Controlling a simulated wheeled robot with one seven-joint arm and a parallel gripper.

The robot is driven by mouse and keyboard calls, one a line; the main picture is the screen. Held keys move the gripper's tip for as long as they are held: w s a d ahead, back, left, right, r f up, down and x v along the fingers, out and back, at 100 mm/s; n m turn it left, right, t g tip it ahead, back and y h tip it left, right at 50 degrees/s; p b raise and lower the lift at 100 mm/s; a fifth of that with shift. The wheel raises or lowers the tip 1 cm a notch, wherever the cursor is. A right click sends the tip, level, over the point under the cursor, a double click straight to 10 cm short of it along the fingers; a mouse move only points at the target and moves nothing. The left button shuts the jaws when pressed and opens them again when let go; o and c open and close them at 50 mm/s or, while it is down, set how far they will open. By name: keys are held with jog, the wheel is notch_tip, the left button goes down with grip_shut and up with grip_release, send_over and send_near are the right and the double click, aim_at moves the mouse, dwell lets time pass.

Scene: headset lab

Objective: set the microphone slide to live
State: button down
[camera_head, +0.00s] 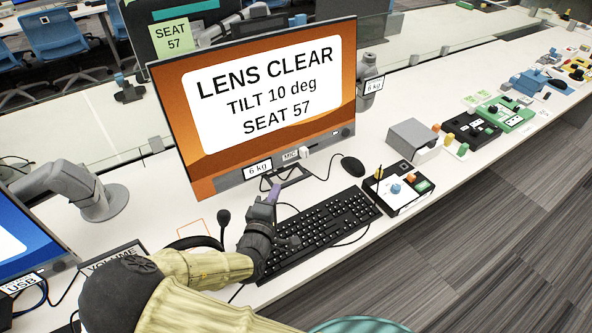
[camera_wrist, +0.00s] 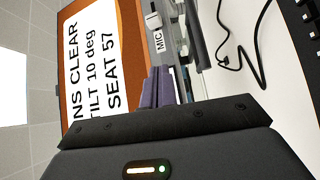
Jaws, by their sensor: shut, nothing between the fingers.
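The microphone slide (camera_head: 305,152) is a small pale knob on the lower bezel of the monitor (camera_head: 262,95), beside a white MIC label (camera_head: 290,155). In the wrist view the slide (camera_wrist: 153,20) and the MIC label (camera_wrist: 159,42) sit just beyond my fingertips. Whether the slide is at live cannot be told. My gripper (camera_head: 275,189) is shut and empty, with purple fingers, below and left of the slide in the head view. The fingers (camera_wrist: 158,84) also show in the wrist view, apart from the slide.
A black keyboard (camera_head: 318,233) and mouse (camera_head: 352,166) lie below the monitor on the white desk. A headset with a boom microphone (camera_head: 223,218) is left of my gripper. A control box (camera_head: 398,188) stands right. A cable (camera_wrist: 255,50) runs near the bezel.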

jog(key=shift+a+r, duration=0.1)
jog(key=shift+r, duration=0.05)
jog(key=p, duration=0.2)
send_near(300, 152)
jog(key=w+a, duration=0.1)
jog(key=w, duration=0.1)
jog(key=w+a, duration=0.1)
jog(key=w, duration=0.1)
jog(key=shift+a+f, duration=0.15)
jog(key=shift+f, duration=0.05)
jog(key=shift+w+d, duration=0.35)
jog(key=shift+d, duration=0.25)
jog(key=shift+w+d, duration=0.35)
jog(key=shift+d, duration=0.25)
jog(key=shift+w+d, duration=0.3)
jog(key=shift+d, duration=0.1)
